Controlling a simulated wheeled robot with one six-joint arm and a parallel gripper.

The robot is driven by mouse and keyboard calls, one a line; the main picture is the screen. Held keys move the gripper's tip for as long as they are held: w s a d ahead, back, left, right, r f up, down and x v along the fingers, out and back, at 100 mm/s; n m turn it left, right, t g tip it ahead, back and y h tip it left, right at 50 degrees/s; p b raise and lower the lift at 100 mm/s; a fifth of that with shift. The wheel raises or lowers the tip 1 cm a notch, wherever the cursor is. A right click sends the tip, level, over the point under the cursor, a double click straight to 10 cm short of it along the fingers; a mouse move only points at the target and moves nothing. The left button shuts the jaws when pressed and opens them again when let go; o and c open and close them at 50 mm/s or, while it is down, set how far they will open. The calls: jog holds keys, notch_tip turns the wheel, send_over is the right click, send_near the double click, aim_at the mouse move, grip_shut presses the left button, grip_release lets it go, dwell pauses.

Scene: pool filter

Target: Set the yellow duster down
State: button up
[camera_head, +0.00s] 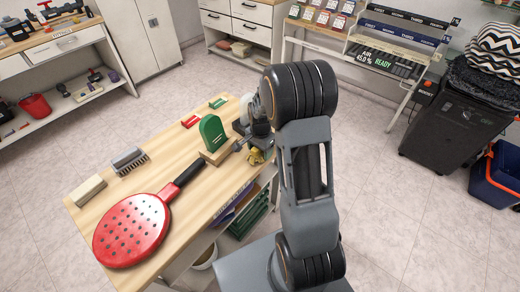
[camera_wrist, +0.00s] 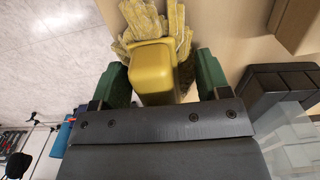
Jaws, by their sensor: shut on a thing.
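The yellow duster has a smooth yellow handle (camera_wrist: 153,68) and a shaggy yellow head (camera_wrist: 150,24) in the wrist view. My gripper (camera_wrist: 160,82) is shut on the handle, with a green fingertip on each side. In the head view my gripper (camera_head: 260,143) is at the right edge of the wooden table (camera_head: 165,172), and only a small part of the duster (camera_head: 256,156) shows below it. My arm hides much of this spot. I cannot tell whether the duster touches the tabletop.
A green upright piece on a wooden base (camera_head: 212,133) stands close left of my gripper. A red perforated paddle (camera_head: 132,230), a grey brush (camera_head: 130,160), a pale block (camera_head: 88,190) and small red (camera_head: 190,121) and green (camera_head: 218,103) items lie on the table. Bare wood shows between them.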

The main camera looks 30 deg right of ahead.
jog(key=o, duration=0.9)
jog(key=shift+f, duration=0.1)
notch_tip(320, 180, up, 12)
jog(key=shift+f+p, duration=0.1)
jog(key=shift+p, duration=0.3)
jog(key=s+a+r+n+t, duration=0.1)
jog(key=s+a+r+n, duration=0.2)
jog(key=s+n, duration=0.3)
jog(key=s+a+r+n+t, duration=0.2)
jog(key=s+a+n, duration=0.4)
jog(key=s, duration=0.4)
jog(key=shift+a+r+n, duration=0.25)
jog(key=shift+r+n, duration=0.45)
jog(key=shift+r, duration=0.1)
